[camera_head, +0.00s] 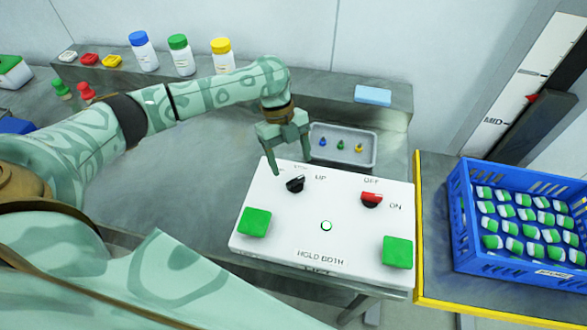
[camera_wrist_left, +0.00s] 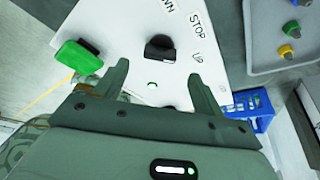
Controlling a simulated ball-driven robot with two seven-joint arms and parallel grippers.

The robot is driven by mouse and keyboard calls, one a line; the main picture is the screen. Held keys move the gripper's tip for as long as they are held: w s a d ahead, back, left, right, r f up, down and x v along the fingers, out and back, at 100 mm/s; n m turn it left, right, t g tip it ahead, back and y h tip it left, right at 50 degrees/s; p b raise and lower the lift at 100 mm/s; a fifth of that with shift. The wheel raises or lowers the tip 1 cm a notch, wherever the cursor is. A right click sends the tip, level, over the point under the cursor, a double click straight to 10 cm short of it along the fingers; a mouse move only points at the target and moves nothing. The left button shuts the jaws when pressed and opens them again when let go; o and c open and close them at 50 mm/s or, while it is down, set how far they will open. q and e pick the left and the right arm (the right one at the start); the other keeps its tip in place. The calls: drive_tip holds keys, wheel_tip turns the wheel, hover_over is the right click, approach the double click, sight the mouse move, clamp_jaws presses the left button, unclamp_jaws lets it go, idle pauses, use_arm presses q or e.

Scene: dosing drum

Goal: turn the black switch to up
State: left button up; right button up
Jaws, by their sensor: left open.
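The black switch (camera_head: 295,184) is a rotary knob on the upper left of a white control panel (camera_head: 290,226). Its UP label is to its right; the label above it is partly hidden by my gripper. In the left wrist view the black switch (camera_wrist_left: 160,48) lies beyond my fingertips, near the labels STOP and UP; I cannot tell its exact setting. My left gripper (camera_head: 292,168) is open and empty, above the panel's back edge close to the switch. Its fingers (camera_wrist_left: 158,72) show apart in the wrist view. My right gripper is not in view.
The panel also has a red switch (camera_head: 371,199), green buttons at left (camera_head: 254,222) and right (camera_head: 397,252), and a small round button (camera_head: 326,226). Behind it is a grey tray (camera_head: 368,160) with small pegs. A blue crate (camera_head: 510,270) stands at right.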

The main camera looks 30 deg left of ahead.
use_arm(q)
drive_tip(key=p+v, duration=0.2)
drive_tip(key=v, duration=0.9)
